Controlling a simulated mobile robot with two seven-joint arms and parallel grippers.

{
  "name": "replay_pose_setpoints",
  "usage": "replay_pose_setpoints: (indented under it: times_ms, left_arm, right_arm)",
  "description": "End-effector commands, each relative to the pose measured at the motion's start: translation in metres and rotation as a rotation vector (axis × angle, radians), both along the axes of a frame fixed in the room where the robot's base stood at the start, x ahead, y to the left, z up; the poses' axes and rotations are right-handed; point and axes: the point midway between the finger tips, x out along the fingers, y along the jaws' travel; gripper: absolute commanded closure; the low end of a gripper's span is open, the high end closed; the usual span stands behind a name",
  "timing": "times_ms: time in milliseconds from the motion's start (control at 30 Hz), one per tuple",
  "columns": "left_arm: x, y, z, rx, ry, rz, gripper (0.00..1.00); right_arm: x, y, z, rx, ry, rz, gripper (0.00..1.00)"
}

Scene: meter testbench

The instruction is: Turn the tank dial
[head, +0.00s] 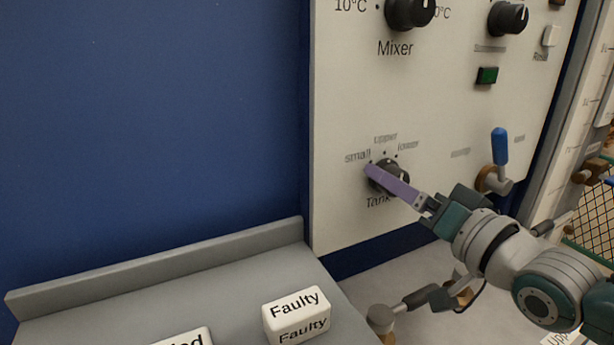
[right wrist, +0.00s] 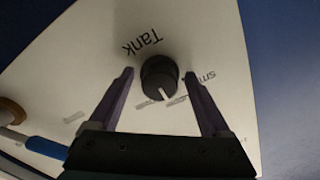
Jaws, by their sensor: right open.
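The tank dial (head: 399,177) is a round black knob low on the white panel, with "small", "upper" and "lower" printed around it. My right gripper (head: 372,172) is in front of it, and a purple finger covers part of the knob. In the right wrist view the dial (right wrist: 159,77) sits between the two open fingers (right wrist: 158,80), with a gap on each side. Its white pointer line is toward the bottom of that picture, near the printed words. I cannot tell how far the fingertips are from the panel. My left gripper is not in view.
Above are the mixer knob (head: 409,12), another black knob (head: 508,18) and a green button (head: 487,75). A blue-handled valve (head: 500,147) is right of the dial. A grey shelf (head: 235,285) below holds a "Faulty" block (head: 296,315). Pipe fittings lie under my right arm.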

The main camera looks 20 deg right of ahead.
Motion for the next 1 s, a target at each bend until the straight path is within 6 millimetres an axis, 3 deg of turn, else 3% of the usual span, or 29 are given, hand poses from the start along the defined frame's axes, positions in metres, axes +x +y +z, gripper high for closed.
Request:
replay_pose_setpoints:
  times_ms: [100,833,1000]
  left_arm:
    - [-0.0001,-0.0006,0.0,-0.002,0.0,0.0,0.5]
    - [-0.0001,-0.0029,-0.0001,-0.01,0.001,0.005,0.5]
    - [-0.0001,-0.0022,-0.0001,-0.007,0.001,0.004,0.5]
  right_arm:
    - [-0.0002,0.0002,-0.0001,0.0,0.0,0.0,0.19]
    - [-0.0005,0.0001,0.0,0.0,0.0,0.0,1.0]
    - [-0.0005,0.0,0.0001,-0.005,0.0,0.0,1.0]
